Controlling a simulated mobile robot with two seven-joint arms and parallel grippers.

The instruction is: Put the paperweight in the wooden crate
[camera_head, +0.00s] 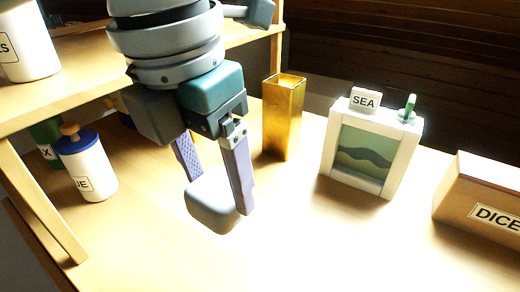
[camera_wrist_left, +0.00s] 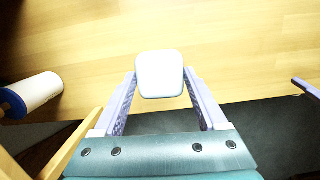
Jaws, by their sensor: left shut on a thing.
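The paperweight, a pale grey rounded block (camera_head: 210,204), is between the fingers of my left gripper (camera_head: 218,190), which is shut on it. It hangs over the wooden table; the gap below it is hard to judge. In the left wrist view the block (camera_wrist_left: 160,75) shows white between both fingertips. No open wooden crate shows clearly; a tan box labelled DICE (camera_head: 475,200) stands at the right edge, partly cut off. A lilac finger-like piece (camera_wrist_left: 306,88) at the right edge of the wrist view looks like part of my right gripper; its opening cannot be seen.
A gold square vase (camera_head: 283,118) stands behind the gripper. A white frame labelled SEA (camera_head: 328,150) stands right of it. A white jar with a blue lid (camera_head: 90,172) and a wooden shelf (camera_head: 60,85) are at left. The front middle table is clear.

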